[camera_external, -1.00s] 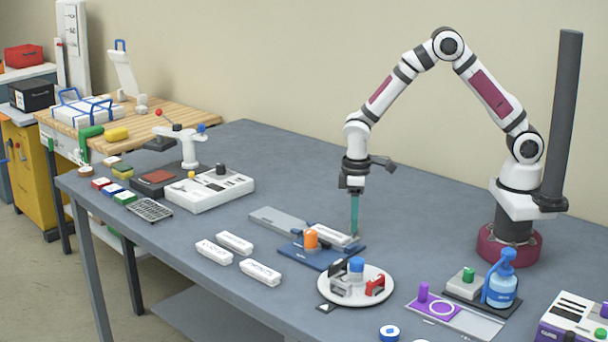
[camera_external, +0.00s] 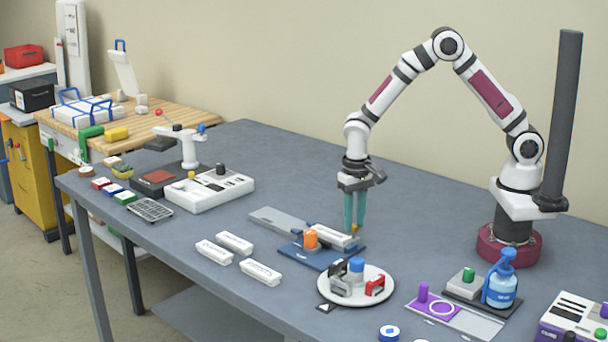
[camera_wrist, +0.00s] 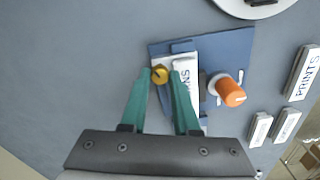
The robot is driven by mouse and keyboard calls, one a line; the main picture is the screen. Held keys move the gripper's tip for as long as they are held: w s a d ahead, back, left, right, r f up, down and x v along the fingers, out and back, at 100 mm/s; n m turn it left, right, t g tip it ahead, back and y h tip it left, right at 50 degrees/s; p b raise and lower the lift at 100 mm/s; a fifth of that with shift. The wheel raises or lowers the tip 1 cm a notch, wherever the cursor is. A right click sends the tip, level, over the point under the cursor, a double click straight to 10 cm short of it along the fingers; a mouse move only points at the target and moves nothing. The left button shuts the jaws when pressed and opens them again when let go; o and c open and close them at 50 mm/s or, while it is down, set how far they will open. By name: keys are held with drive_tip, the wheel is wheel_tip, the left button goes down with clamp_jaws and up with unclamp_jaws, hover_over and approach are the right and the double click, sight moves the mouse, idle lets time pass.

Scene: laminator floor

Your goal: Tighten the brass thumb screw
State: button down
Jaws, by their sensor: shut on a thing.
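The brass thumb screw (camera_wrist: 159,75) shows in the wrist view as a round gold knob with a dark slot, at the tips of my gripper's teal fingers (camera_wrist: 162,78). It sits beside the white bar marked with letters (camera_wrist: 185,72) on the blue fixture plate (camera_wrist: 238,45). In the external view the screw (camera_external: 355,227) is a small gold spot under the fingertips of my gripper (camera_external: 354,224), which points straight down. The fingers are shut on the screw, one on each side of it. The orange knob (camera_external: 310,238) stands on the same plate, apart from the fingers.
A round white turntable (camera_external: 330,294) with a blue knob and red part stands close in front of the plate. Several white bars (camera_external: 235,242) lie to the left. A blue bottle (camera_external: 502,287) stands at the right.

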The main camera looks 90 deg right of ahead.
sight(355, 225)
drive_tip(key=m, duration=0.5)
drive_tip(key=shift+m, duration=0.3)
idle(0.4)
drive_tip(key=c, duration=0.6)
unclamp_jaws()
drive_tip(key=shift+c, duration=0.2)
drive_tip(key=shift+r, duration=0.1)
wheel_tip(355, 225, up, 16)
drive_tip(key=shift+s, duration=0.1)
